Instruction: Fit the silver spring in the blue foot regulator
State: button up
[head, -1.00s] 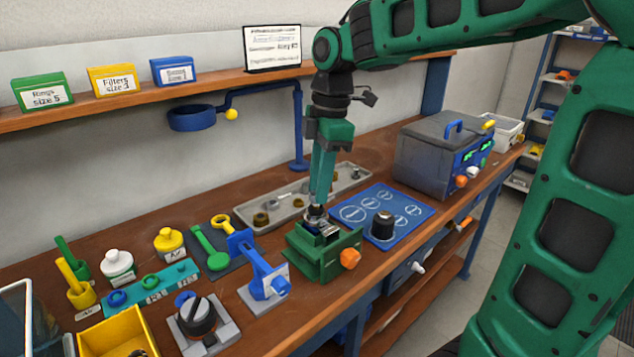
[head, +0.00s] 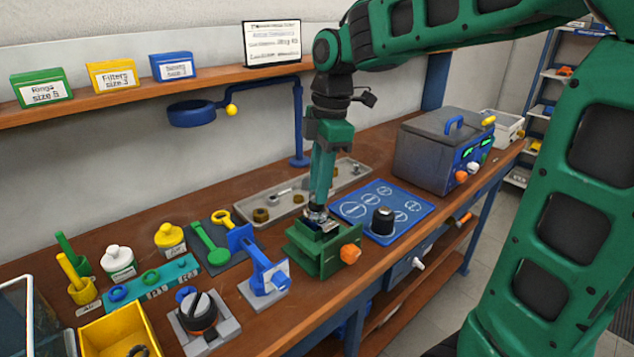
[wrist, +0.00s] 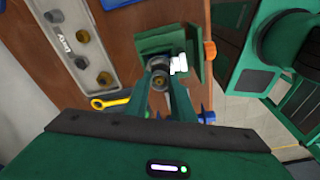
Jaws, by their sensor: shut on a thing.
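My gripper (head: 318,212) points straight down over the green vise (head: 318,262) with the orange knob. It is shut on a small round grey part, seemingly the silver spring (wrist: 159,83), at the vise's jaws. The coils are too small to make out. In the wrist view my gripper (wrist: 160,80) has a finger on each side of this part, over the green vise (wrist: 167,45). A metallic body sits low between the vise jaws, mostly hidden by my fingers. I cannot tell whether the spring is inside it, and no blue foot shows clearly.
A blue mat (head: 350,210) with a black cap (head: 383,221) lies right of the vise. A grey parts tray (head: 325,185) lies behind. A blue press-like stand (head: 266,275) is close on the left. A grey lidded machine (head: 435,155) stands at the back right.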

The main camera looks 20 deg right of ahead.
jog(key=shift+f, duration=0.15)
dwell(0.5)
jog(key=o, duration=1.6)
notch_tip(320, 180, up, 8)
dwell(0.7)
dwell(0.7)
jog(key=s+d+f+m, duration=0.8)
jog(key=s+m, duration=0.3)
jog(key=s+d+f+m+h, duration=0.1)
jog(key=s+d+f+m, duration=0.7)
jog(key=s+m, duration=0.4)
jog(key=shift+d+f+m, duration=0.3)
jog(key=shift+d, duration=0.1)
